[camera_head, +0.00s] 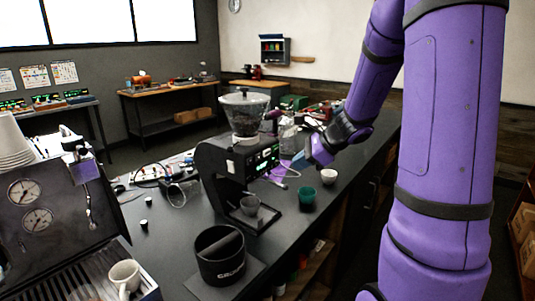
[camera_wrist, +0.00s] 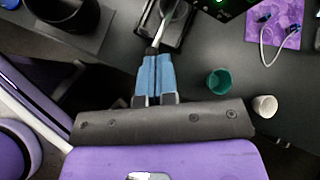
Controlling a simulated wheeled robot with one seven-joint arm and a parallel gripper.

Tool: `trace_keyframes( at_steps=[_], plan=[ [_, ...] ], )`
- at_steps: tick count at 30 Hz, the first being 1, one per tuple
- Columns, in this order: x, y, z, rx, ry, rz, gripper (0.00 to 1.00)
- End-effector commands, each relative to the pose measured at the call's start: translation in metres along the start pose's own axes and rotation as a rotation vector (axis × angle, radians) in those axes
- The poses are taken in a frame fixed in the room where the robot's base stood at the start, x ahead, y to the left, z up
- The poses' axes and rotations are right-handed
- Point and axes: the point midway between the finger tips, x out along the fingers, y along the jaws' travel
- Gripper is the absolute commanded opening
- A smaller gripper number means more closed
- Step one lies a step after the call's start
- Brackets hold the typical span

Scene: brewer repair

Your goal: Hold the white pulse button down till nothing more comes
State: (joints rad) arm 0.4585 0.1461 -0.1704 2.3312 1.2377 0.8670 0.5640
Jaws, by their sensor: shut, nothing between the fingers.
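The black grinder (camera_head: 222,162) stands on the counter with a clear hopper (camera_head: 244,112) of dark beans on top. A small white square (camera_head: 230,166) shows on its body; I cannot tell whether it is the pulse button. Green lit displays show on its front. A grey cup (camera_head: 250,205) stands on its base, below the spout area. My gripper (camera_head: 301,161) is to the right of the grinder's front, above the counter. In the wrist view its blue fingers (camera_wrist: 155,60) are shut and empty, pointing toward the grinder's base. A thin metal rod shows just beyond the tips.
A green cup (camera_head: 307,197) and a white cup (camera_head: 329,176) stand on the counter to the right. A black knock box (camera_head: 220,255) is in front of the grinder. An espresso machine (camera_head: 50,215) with a cup stands at left. Cables lie behind.

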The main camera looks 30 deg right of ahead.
Motion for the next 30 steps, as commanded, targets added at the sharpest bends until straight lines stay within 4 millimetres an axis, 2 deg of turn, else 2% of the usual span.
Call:
trace_keyframes(
  at_steps=[15, 30],
  plan=[
    [0.043, -0.030, 0.031, -0.001, 0.000, 0.002, 0.00],
    [0.050, -0.036, 0.036, -0.001, 0.000, 0.001, 0.00]
  ],
)
